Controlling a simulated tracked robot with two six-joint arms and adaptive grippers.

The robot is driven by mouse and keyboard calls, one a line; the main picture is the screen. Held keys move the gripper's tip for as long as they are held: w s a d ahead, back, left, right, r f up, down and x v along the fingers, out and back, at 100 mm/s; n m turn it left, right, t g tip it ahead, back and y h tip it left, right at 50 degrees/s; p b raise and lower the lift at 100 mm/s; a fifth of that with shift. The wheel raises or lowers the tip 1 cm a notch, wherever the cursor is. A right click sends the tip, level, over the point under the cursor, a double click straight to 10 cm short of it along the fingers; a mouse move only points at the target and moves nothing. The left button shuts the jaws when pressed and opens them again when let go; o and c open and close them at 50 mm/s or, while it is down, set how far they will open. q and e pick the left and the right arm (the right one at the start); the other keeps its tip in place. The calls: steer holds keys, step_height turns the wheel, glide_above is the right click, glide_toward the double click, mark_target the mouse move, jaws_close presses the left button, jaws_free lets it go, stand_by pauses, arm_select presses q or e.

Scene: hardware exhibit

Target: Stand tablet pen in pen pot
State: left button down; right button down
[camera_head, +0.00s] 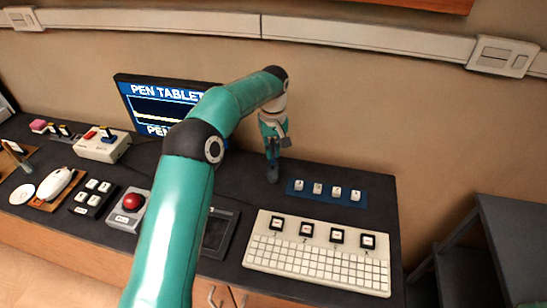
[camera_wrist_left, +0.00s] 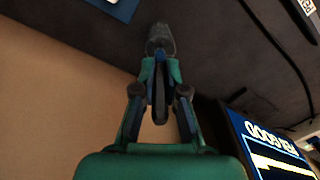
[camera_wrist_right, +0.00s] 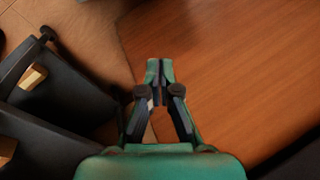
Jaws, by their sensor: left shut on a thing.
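My left gripper (camera_head: 273,150) points down over the back of the dark counter. It is shut on a slim dark piece that looks like the tablet pen (camera_wrist_left: 160,90), seen between the fingers in the left wrist view. A small dark grey pen pot (camera_head: 272,174) shows right below the left fingertips; in the left wrist view the pot (camera_wrist_left: 160,38) shows just past the tips. I cannot tell whether the pen's lower end is inside the pot. My right gripper (camera_wrist_right: 160,66) is shut and empty, in front of a wooden surface, and is out of the head view.
A blue strip with several keycaps (camera_head: 327,190) lies right of the pot. A white keyboard (camera_head: 315,262) is in front. A pen tablet (camera_head: 218,238) lies partly behind my left arm. A sign screen (camera_head: 150,100), red button (camera_head: 132,201) and mouse (camera_head: 60,183) are left.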

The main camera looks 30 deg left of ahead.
mark_target(272, 165)
arm_select(q)
steer(key=shift+f, duration=1.5)
steer(key=c, duration=1.2)
jaws_free()
steer(key=shift+f, duration=0.1)
step_height(272, 165, up, 12)
steer(key=shift+r+p, duration=0.15)
steer(key=shift+p, duration=0.55)
